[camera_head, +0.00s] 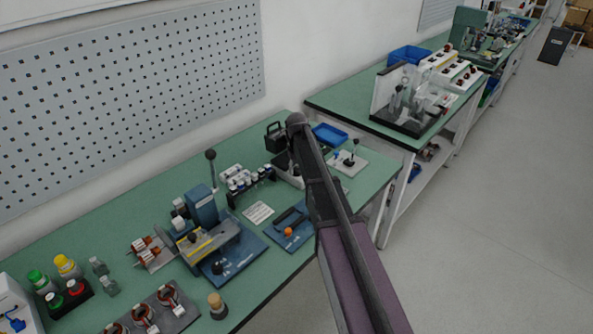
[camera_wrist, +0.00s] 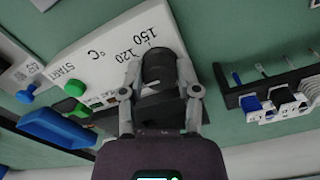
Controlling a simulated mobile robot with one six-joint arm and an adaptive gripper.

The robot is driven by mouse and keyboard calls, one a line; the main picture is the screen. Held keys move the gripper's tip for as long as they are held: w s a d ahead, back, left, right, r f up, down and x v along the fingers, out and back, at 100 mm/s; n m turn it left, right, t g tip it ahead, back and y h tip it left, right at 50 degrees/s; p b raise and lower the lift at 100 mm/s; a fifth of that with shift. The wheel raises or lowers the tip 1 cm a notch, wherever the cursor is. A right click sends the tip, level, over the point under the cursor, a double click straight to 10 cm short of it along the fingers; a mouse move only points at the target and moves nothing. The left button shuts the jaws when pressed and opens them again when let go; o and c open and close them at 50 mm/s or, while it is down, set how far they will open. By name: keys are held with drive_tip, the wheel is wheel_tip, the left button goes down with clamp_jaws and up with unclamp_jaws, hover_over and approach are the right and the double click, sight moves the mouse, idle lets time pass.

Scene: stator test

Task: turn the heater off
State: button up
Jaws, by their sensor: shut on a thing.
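The heater (camera_wrist: 85,55) shows in the wrist view as a white panel marked °C, with 120 and 150 printed beside a black round knob (camera_wrist: 158,68). A green START button (camera_wrist: 75,88) is on the panel to the left. My gripper (camera_wrist: 160,82) is shut on the knob, with one finger on each side. The knob's pointer and part of the scale are hidden, so its setting cannot be told. In the head view my arm covers the gripper and most of the heater.
A blue tray (camera_wrist: 60,128) lies close to the left of my gripper. A dark rack (camera_wrist: 265,85) with blue and white parts stands to the right. In the head view a blue press (camera_head: 205,212) stands left of my arm, and a blue bin (camera_head: 330,134) is behind it.

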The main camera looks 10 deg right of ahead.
sight(297, 168)
drive_tip(key=n, duration=0.4)
drive_tip(key=shift+n, duration=2.5)
drive_tip(key=o, duration=0.8)
drive_tip(key=shift+o, duration=0.2)
wheel_tip(297, 168, up, 6)
drive_tip(key=p, duration=0.6)
